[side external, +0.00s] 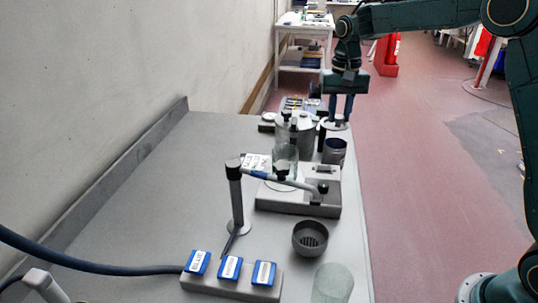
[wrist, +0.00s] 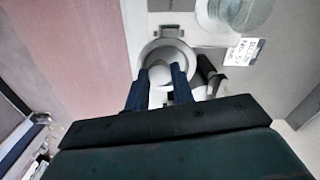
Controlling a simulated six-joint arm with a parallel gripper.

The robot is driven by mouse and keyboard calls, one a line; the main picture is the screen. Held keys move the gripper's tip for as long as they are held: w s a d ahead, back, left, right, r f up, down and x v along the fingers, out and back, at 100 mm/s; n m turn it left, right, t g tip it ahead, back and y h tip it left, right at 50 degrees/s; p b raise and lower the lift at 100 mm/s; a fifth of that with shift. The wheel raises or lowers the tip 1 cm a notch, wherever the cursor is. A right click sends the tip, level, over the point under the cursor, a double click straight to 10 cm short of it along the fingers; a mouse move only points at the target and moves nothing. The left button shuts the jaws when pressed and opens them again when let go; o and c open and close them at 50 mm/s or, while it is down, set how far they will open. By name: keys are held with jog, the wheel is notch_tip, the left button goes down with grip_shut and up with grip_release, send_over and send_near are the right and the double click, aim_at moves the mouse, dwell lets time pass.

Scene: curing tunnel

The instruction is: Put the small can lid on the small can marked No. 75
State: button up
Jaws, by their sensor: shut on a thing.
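My gripper (side external: 340,112) is at the far end of the bench in the side view, pointing down. Its blue fingers (wrist: 163,80) are shut on the small can lid (side external: 335,124), a pale grey disc. In the wrist view the lid's light round top (wrist: 161,77) shows between the fingertips. A small dark open can (side external: 334,151) stands in front of and below the lid in the side view. Another dark can-like shape (side external: 322,134) is partly hidden beneath the lid. I cannot tell whether the lid touches it. No number 75 is readable on either.
A grey instrument (side external: 325,208) with a glass vessel (side external: 284,160) stands nearer. A metal pot (side external: 305,140) is close left of the gripper. A post with a bar (side external: 236,205), a dark bowl (side external: 310,240), a glass (side external: 333,284) and a blue-switched box (side external: 230,284) stand in front. The left bench is clear.

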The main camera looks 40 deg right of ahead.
jog(key=w+d+f, duration=0.2)
jog(key=w+d, duration=0.2)
jog(key=d, duration=0.3)
jog(key=shift+w+f, duration=0.2)
jog(key=shift+f, duration=0.1)
jog(key=shift+d+f, duration=0.1)
jog(key=shift+f, duration=0.1)
jog(key=shift+f, duration=3)
jog(key=shift+f, duration=0.55)
dwell(0.4)
jog(key=o, duration=1.5)
jog(key=shift+r, duration=0.15)
notch_tip(320, 180, up, 7)
dwell(0.7)
